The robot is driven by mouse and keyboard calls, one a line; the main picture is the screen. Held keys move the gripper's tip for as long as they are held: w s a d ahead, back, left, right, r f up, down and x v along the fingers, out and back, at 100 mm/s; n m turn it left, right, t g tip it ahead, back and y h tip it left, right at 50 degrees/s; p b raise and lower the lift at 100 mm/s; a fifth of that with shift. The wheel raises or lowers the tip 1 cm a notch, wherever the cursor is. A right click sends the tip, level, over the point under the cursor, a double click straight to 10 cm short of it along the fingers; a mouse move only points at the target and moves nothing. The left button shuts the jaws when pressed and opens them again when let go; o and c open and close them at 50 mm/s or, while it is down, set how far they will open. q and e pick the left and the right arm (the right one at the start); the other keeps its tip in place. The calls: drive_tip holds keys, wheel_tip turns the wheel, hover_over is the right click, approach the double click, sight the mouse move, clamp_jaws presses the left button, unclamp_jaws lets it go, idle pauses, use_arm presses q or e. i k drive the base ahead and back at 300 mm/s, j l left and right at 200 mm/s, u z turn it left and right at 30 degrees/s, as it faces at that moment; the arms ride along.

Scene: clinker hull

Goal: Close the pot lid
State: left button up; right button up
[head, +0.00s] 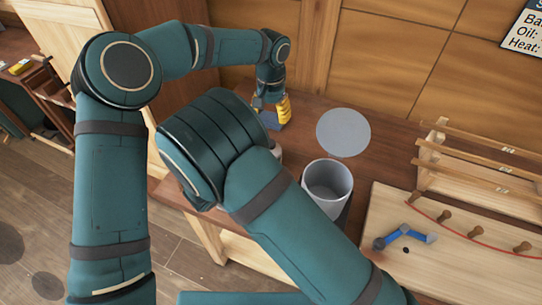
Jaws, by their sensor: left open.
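The pot (346,192) is a grey cylinder on the brown bench, with its top open and its inside showing. The lid (343,132) is a round, flat grey disc just behind the pot's rim; whether it is hinged to the pot or lies on the bench, I cannot tell. My left gripper (264,106) is small in the picture, pointing down at the back of the bench, left of the lid and apart from it. It is open. My right arm crosses the front of the pot's left side; its gripper is out of sight.
A ridged yellow thing (284,109) stands right beside my left gripper, by a blue-grey block (270,121). A wooden rack (480,165) and a pale board (425,265) with pegs, a red cord and a blue tool (405,233) lie right. A panelled wall (390,60) closes the back.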

sight(342, 132)
drive_tip(key=k+j, duration=0.8)
